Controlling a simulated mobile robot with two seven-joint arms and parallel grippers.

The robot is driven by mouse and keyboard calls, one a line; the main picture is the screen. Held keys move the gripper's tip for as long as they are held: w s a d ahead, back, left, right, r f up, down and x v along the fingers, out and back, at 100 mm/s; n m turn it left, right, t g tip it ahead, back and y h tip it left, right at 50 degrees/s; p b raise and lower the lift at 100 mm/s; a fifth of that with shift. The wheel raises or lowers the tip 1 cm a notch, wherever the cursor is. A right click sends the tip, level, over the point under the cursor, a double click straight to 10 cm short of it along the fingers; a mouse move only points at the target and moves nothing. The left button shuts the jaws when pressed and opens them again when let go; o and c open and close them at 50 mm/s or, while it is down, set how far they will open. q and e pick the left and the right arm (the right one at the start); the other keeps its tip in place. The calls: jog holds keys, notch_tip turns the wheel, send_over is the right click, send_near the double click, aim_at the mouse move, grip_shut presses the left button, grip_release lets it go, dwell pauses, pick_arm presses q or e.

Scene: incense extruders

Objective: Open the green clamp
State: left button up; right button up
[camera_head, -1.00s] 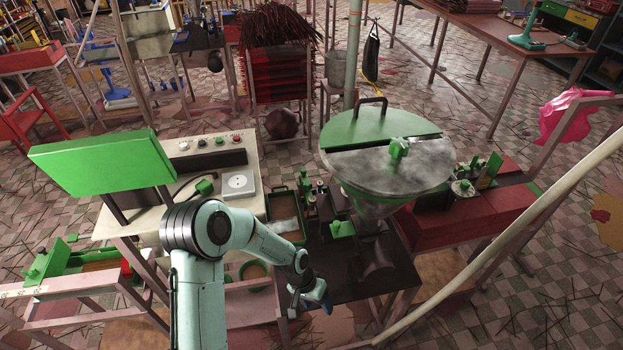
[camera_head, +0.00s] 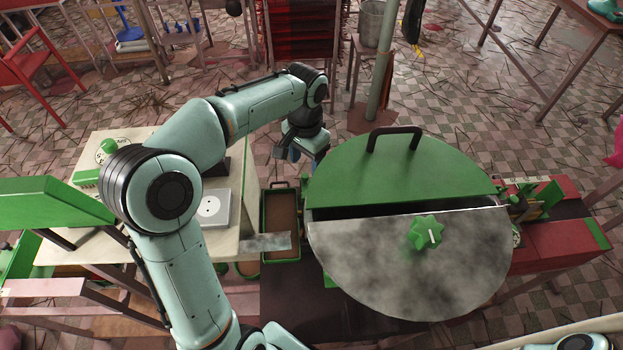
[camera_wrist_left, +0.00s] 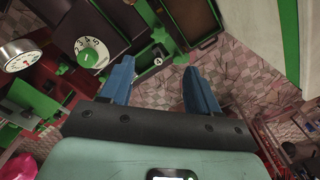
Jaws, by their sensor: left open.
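A round lid, half green (camera_head: 400,175) and half grey metal, fills the right centre of the head view. A green lobed knob (camera_head: 425,232) sits on its metal half. I cannot tell which green part is the clamp. My left gripper (camera_head: 303,152) is at the lid's upper left, with the arm reaching over the bench. In the left wrist view its blue fingers (camera_wrist_left: 160,88) are spread, with nothing between them. Beyond them are a green lobed knob (camera_wrist_left: 160,36) and a green numbered dial (camera_wrist_left: 88,52). My right gripper is not in view.
A green-rimmed tray (camera_head: 280,222) lies left of the lid. The cream bench with a white box (camera_head: 210,208) is under my left arm. A dial gauge (camera_wrist_left: 20,55) shows at the left of the wrist view. A grey post (camera_head: 380,70) stands behind the lid.

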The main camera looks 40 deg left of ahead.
pick_arm(q)
jog(key=f, duration=0.8)
jog(key=f+b, duration=0.1)
jog(key=f, duration=0.3)
jog(key=shift+s, duration=0.25)
jog(key=shift+w+f, duration=0.1)
jog(key=shift+f, duration=0.45)
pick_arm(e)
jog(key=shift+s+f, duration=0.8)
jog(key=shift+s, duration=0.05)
pick_arm(q)
grip_shut()
